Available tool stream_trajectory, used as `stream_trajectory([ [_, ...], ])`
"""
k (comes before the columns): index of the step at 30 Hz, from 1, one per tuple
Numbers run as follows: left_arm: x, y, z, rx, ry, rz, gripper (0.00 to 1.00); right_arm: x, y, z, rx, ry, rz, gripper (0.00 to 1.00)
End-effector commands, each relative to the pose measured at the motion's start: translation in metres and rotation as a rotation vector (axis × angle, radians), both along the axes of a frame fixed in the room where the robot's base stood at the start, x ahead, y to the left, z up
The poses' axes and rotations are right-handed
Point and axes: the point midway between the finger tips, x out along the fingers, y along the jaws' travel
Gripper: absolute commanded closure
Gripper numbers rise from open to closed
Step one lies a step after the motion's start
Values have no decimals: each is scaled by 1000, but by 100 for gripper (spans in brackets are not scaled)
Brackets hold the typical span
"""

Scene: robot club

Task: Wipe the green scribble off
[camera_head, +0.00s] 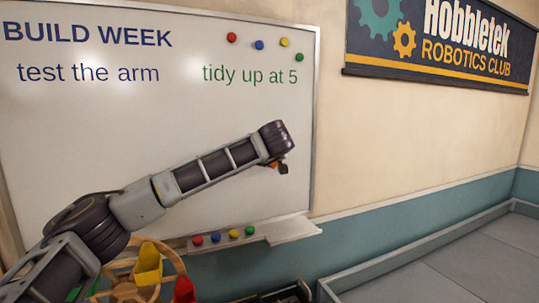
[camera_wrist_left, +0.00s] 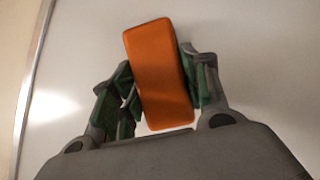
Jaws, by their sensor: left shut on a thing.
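The whiteboard (camera_head: 60,130) fills the left of the head view. Green writing "tidy up at 5" (camera_head: 249,75) is at its upper right. No separate green scribble shows; my left arm covers part of the board's lower half. My left gripper (camera_head: 280,167) is in front of the lower right of the board, mostly hidden behind its own wrist. In the left wrist view it is shut on an orange block-shaped eraser (camera_wrist_left: 160,70), with green-padded fingers on both sides. The pale board is behind the eraser; I cannot tell whether they touch. My right gripper is not in view.
Blue writing "BUILD WEEK" (camera_head: 88,34) and "test the arm" (camera_head: 88,73) stands at the upper left. Several round magnets (camera_head: 259,44) sit at the top right. More magnets are on the ledge (camera_head: 290,230) below. A wooden wheel-like object (camera_head: 125,283) stands below my arm.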

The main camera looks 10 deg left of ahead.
Motion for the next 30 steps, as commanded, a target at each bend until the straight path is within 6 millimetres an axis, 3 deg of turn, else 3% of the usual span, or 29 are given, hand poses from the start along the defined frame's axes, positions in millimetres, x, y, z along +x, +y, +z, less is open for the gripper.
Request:
stream_trajectory([
  [19,-18,28,-1,0,-2,6,82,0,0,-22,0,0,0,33],
  [30,-22,32,1,0,-2,5,82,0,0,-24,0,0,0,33],
])
